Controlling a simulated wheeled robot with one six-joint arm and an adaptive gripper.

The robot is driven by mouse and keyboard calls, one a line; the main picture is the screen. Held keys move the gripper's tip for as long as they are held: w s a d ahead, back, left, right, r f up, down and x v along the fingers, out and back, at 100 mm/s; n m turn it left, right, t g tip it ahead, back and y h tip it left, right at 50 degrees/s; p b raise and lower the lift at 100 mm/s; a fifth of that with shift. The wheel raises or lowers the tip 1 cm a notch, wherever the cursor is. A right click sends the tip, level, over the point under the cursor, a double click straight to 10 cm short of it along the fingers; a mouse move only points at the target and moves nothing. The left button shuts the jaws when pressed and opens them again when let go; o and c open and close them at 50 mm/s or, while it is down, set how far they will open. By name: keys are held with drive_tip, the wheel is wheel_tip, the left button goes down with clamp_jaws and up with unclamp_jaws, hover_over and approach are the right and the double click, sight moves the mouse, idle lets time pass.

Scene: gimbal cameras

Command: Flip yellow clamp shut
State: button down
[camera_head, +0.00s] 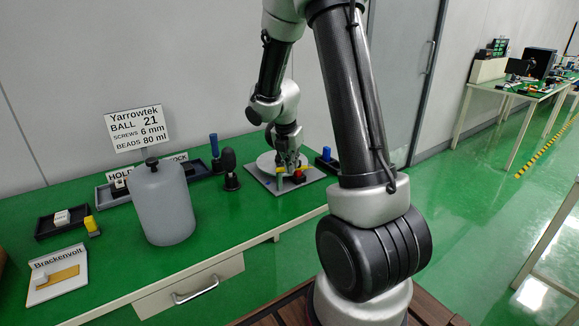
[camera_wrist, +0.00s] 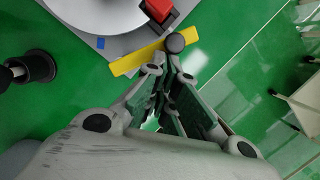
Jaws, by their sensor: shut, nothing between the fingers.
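The yellow clamp shows in the wrist view as a flat yellow bar (camera_wrist: 130,63) lying slantwise beside a white round disc (camera_wrist: 95,12). A dark round knob (camera_wrist: 175,43) sits over the bar towards its right end. A red block (camera_wrist: 158,9) is just behind the bar. My gripper (camera_wrist: 168,72) is shut and empty, its fingertips close to the bar and knob; I cannot tell whether they touch. In the head view my gripper (camera_head: 289,168) is low over the grey plate (camera_head: 315,174), largely hiding the clamp, with a red part (camera_head: 299,177) showing beside it.
A black knobbed post (camera_head: 229,168) stands left of the plate; a dark tray with a blue item (camera_head: 326,154) is behind right. A large pale jar (camera_head: 163,205) stands further left on the green bench (camera_head: 225,221). The bench's front-left surface has a Brackenvolt sign (camera_head: 57,272).

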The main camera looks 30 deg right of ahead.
drive_tip(key=shift+w+d+n, duration=0.2)
drive_tip(key=shift+d+n, duration=0.05)
drive_tip(key=shift+n, duration=0.35)
drive_tip(key=shift+a, duration=0.1)
drive_tip(key=shift+w+a, duration=0.5)
